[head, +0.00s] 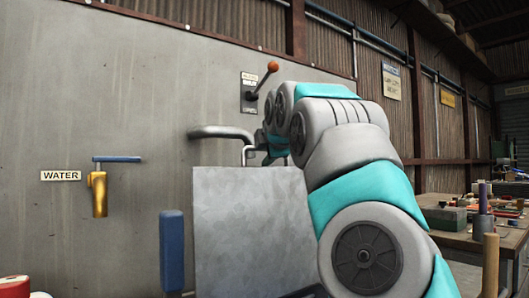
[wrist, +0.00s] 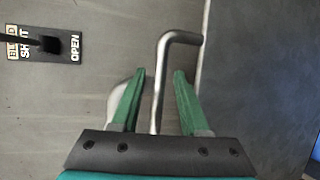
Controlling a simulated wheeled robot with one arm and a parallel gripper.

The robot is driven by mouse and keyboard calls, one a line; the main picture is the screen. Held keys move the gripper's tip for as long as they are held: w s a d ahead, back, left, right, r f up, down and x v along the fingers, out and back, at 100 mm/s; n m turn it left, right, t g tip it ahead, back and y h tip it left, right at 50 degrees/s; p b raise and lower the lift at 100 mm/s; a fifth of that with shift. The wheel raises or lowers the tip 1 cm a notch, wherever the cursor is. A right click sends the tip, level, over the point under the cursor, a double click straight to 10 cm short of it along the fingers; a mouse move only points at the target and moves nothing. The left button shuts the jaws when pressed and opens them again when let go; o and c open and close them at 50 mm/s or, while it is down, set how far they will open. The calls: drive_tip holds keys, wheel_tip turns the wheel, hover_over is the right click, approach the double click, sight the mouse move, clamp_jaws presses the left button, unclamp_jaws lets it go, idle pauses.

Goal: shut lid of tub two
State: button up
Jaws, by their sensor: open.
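A grey metal panel (head: 250,230), which looks like a raised lid, stands upright in front of the wall in the head view. Its dark face (wrist: 255,90) fills the right of the wrist view. A bent metal rod handle (wrist: 160,85) joins it near its edge. My gripper (wrist: 160,73) is open, with one green finger on each side of the rod and visible gaps to both. In the head view my arm reaches to the panel's top right corner, and my fingers are mostly hidden there. The tub below and any number on it are not visible.
A thick bent pipe (head: 220,132) juts from the wall just above the panel. A lever with an orange knob (head: 272,67) is above it. A brass water tap (head: 98,195) and a blue upright grip (head: 172,250) are at left. A cluttered workbench (head: 460,237) is at right.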

drive_tip(key=shift+x, duration=0.8)
clamp_jaws()
idle(1.0)
